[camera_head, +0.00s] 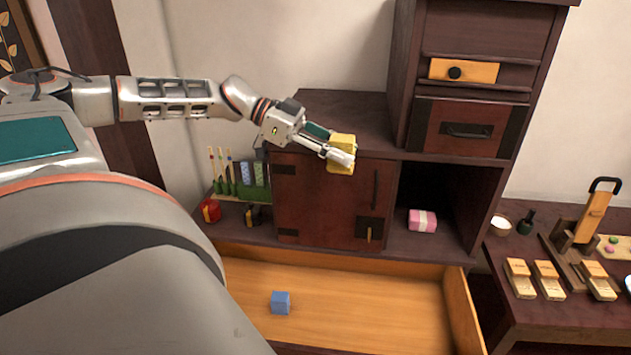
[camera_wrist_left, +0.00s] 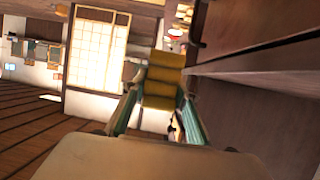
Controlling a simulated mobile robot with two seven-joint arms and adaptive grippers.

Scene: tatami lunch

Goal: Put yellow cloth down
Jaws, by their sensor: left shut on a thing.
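The yellow cloth (camera_head: 341,141) is a folded or rolled bundle. My left gripper (camera_head: 340,158) is shut on it and holds it in front of the dark cabinet, near the upper edge of the closed door. In the left wrist view the cloth (camera_wrist_left: 163,82) shows as a ribbed yellow block between the two fingers (camera_wrist_left: 158,105). I cannot tell whether the cloth touches the cabinet top. My right gripper is not in view.
The cabinet top (camera_head: 340,112) left of the tall drawers is bare. Below, an open wooden drawer (camera_head: 370,305) holds a blue cube (camera_head: 281,302). A pink box (camera_head: 422,221) sits in the open niche. A side table (camera_head: 530,312) at right carries wooden pieces.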

